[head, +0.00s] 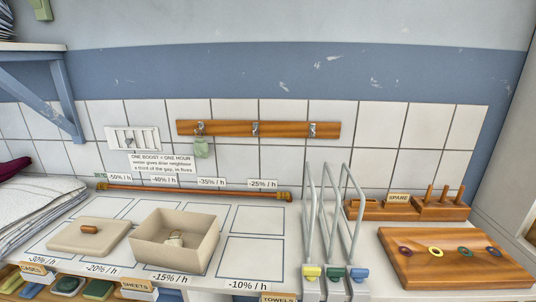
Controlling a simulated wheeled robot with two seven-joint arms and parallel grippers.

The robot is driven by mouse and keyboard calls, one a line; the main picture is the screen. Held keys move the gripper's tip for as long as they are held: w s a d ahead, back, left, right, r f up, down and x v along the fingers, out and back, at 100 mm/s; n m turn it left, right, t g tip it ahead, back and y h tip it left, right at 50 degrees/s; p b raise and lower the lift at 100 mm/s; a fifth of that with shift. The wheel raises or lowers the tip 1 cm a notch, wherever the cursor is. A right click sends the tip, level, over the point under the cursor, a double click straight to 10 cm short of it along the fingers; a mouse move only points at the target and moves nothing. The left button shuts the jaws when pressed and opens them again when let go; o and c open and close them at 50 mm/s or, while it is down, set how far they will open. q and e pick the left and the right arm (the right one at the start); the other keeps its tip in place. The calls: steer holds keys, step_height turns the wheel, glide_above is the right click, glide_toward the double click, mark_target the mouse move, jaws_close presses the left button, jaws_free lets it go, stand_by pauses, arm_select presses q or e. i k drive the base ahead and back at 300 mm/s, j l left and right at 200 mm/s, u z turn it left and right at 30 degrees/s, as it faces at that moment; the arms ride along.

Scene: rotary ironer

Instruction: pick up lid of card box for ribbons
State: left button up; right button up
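The lid (75,239) is a flat beige slab with a brown wooden handle (90,229) on top. It lies on the counter at the left, inside the marked squares. The open beige card box (169,252) stands just right of the lid, apart from it. Neither of my grippers shows in the head view.
Folded linen (35,210) is stacked at the far left. Tall wire racks (330,225) stand right of centre. A wooden board (455,258) with coloured rings lies at the right, before a peg holder (440,204). The squares right of the box are bare.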

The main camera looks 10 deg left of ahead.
mark_target(86, 236)
steer(key=u, duration=1.55)
steer(key=i+j, duration=0.1)
steer(key=j, duration=0.35)
steer(key=i+z, duration=0.05)
